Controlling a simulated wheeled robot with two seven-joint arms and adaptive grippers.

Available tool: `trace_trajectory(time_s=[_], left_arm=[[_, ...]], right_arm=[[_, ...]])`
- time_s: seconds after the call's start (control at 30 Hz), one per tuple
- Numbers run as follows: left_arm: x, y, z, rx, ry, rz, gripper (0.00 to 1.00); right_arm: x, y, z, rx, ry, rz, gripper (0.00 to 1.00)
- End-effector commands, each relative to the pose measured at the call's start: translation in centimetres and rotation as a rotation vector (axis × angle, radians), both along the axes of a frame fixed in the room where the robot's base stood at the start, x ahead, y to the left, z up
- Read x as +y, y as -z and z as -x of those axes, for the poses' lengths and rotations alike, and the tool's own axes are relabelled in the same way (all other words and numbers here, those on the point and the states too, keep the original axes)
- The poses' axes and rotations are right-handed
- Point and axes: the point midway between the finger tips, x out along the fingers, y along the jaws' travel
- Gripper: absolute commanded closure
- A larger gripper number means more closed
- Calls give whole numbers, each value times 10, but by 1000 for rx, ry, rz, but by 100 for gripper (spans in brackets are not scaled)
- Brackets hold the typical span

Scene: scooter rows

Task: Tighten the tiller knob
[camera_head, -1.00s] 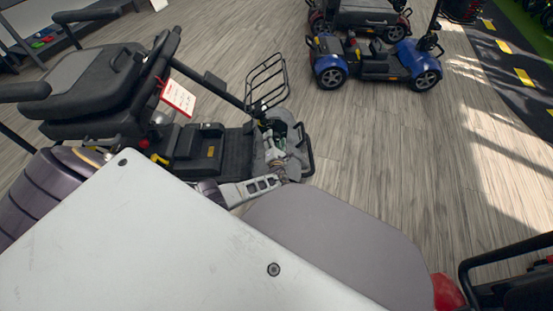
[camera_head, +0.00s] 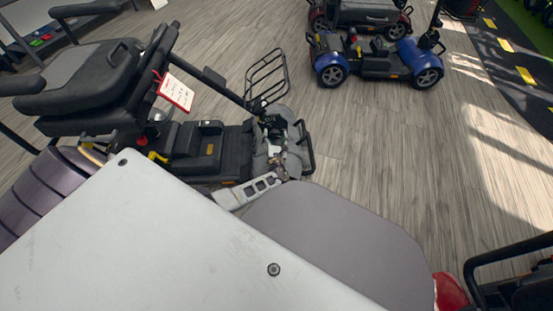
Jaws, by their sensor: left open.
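The nearest mobility scooter (camera_head: 215,140) stands at left, with a black seat, a red-edged white tag and a slanted tiller (camera_head: 222,86) carrying a wire basket (camera_head: 266,80). My left gripper (camera_head: 272,138) is at the scooter's front end, by the foot of the tiller. Its jaws are open, but the fingers are small and blend with the dark parts there. The tiller knob cannot be made out clearly; the gripper and the tiller foot cover that spot. I cannot tell whether the gripper touches it. My right gripper is not in view.
A blue scooter (camera_head: 375,60) stands at the upper right, with a dark red one (camera_head: 360,14) behind it. Part of another scooter (camera_head: 510,280) shows at the lower right. The wood floor (camera_head: 400,150) between them is clear.

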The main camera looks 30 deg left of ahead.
Motion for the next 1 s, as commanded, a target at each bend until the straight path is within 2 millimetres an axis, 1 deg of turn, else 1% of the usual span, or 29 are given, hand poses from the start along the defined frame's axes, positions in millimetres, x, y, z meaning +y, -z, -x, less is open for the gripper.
trace_trajectory(time_s=[0.23, 0.4, 1.0], left_arm=[[-1, 1, 2, -76, -1, 109, 30], [-13, -2, 18, -74, 0, 105, 30], [-54, -1, 77, -71, 0, 103, 30]], right_arm=[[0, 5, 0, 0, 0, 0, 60], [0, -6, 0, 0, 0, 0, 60], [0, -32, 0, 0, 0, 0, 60]])
